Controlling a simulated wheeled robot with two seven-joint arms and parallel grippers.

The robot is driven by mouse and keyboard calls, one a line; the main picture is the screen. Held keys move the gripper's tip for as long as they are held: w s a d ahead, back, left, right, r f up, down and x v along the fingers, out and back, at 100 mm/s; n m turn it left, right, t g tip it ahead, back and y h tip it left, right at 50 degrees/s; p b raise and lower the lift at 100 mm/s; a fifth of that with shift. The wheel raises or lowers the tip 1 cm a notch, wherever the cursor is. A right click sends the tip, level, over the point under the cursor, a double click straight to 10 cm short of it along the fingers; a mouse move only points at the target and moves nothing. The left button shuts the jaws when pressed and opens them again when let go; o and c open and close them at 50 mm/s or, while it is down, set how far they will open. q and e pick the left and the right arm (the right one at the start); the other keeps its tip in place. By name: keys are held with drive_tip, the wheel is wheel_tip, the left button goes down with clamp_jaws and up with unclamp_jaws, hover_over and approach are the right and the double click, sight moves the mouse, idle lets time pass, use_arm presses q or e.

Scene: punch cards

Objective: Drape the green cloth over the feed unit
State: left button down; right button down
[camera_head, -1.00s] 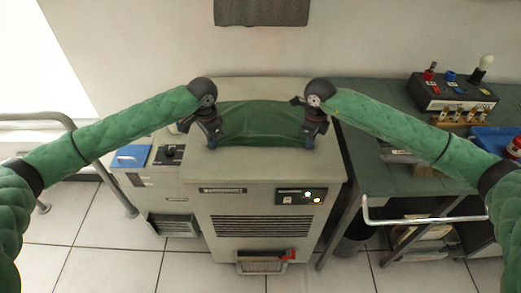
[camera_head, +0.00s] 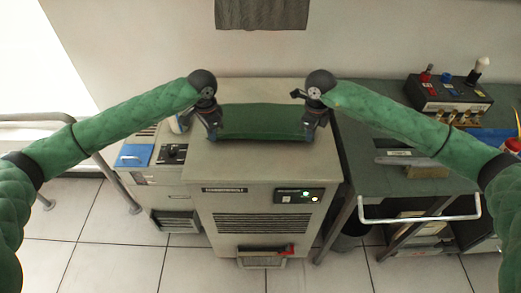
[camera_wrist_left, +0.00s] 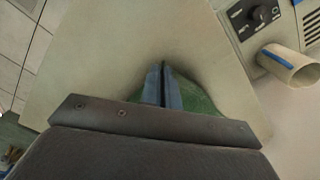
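The feed unit (camera_head: 262,178) is the beige cabinet in the middle of the head view, with a vent grille and a small lit panel on its front. The green cloth (camera_head: 262,121) is stretched flat between my two grippers over the unit's top, towards the back. My left gripper (camera_head: 214,138) is at the cloth's left end; in the left wrist view its fingers are together, with green cloth (camera_wrist_left: 195,98) on both sides of them. My right gripper (camera_head: 311,138) is at the cloth's right end and appears shut on it, though its fingertips are small in view.
A lower machine with a blue panel (camera_head: 133,155) stands left of the unit. A green-topped table (camera_head: 372,130) on the right carries a switch box (camera_head: 448,97). A metal rail (camera_head: 420,219) runs in front of it. A wall is behind.

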drive_tip(key=shift+r, duration=0.1)
